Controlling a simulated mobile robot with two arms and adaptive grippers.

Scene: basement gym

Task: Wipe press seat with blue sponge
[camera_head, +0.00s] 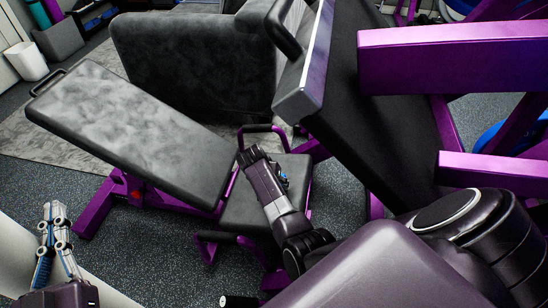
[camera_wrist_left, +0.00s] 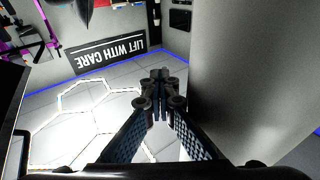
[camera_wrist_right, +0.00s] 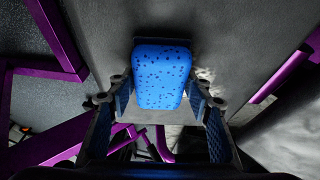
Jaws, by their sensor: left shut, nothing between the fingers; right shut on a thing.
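The blue sponge (camera_wrist_right: 161,76) with dark specks is between the fingers of my right gripper (camera_wrist_right: 160,98), which is shut on it. A grey padded surface (camera_wrist_right: 230,35) with pale patches lies behind the sponge; I cannot tell whether they touch. In the head view my right arm reaches over a dark seat pad (camera_head: 297,172), between a sloped grey pad (camera_head: 130,125) with pale smudges and a large tilted black pad (camera_head: 375,130).
Purple beams (camera_head: 455,60) stand close at the right. A dark upholstered block (camera_head: 200,60) is behind the sloped pad. A white cylinder (camera_head: 26,62) stands at far left. A pale wall (camera_wrist_left: 245,70) is close beside my left gripper. Speckled floor (camera_head: 130,250) is clear at lower left.

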